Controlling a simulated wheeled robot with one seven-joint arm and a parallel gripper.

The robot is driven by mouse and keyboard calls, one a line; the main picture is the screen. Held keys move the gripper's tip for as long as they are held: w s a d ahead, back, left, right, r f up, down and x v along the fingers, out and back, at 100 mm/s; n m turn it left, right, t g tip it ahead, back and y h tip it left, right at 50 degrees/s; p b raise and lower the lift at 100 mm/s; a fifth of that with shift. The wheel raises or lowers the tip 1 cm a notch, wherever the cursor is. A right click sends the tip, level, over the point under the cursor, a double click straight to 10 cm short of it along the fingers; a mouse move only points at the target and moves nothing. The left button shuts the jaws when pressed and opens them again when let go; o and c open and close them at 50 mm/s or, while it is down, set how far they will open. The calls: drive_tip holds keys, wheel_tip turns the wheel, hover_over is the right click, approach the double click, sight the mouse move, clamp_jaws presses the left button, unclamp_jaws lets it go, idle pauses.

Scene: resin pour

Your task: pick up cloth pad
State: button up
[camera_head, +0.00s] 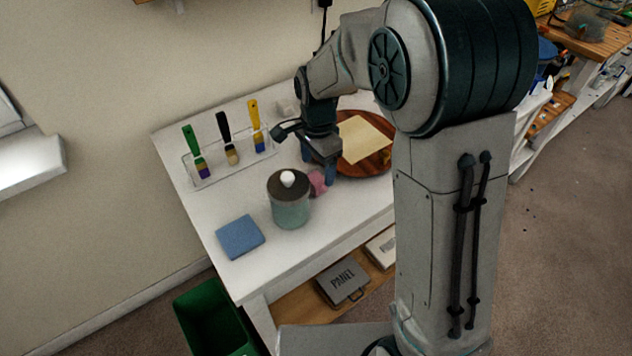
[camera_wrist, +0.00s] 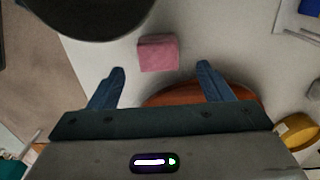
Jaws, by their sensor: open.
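A pink, soft-looking square pad (camera_head: 318,183) lies on the white table beside a lidded jar, partly hidden by the jar and my gripper in the head view. In the wrist view the pink pad (camera_wrist: 158,53) lies whole, just beyond and between my fingertips. A flat blue square pad (camera_head: 240,237) lies near the table's left front edge. Names are not marked, so I cannot tell for certain which is the cloth pad. My gripper (camera_wrist: 160,67) is open and empty, with its blue fingers apart. In the head view my gripper (camera_head: 331,174) points down close to the pink pad.
The grey-green jar (camera_head: 291,212) with a dark lid (camera_wrist: 92,12) stands close to the pink pad. A round wooden board (camera_head: 375,170) bears a yellowish sheet (camera_head: 362,139). A clear rack (camera_head: 203,181) holds brushes. A green bin (camera_head: 205,312) stands below.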

sight(318, 177)
wheel_tip(318, 177, down, 5)
drive_tip(key=shift+d+r+p, duration=0.1)
drive_tip(key=shift+p, duration=0.3)
drive_tip(key=c, duration=1)
drive_tip(key=shift+c, duration=0.2)
drive_tip(key=shift+r, duration=0.1)
drive_tip(key=shift+r, duration=0.35)
drive_tip(key=r, duration=0.2)
drive_tip(key=r+b, duration=0.1)
drive_tip(key=shift+w+d+r, duration=0.3)
drive_tip(key=shift+d, duration=0.1)
drive_tip(key=w+d+r, duration=0.6)
drive_tip(key=d, duration=0.2)
drive_tip(key=shift+w+d+r+b, duration=0.2)
drive_tip(key=shift+d+r+b, duration=0.1)
drive_tip(key=shift+b, duration=0.1)
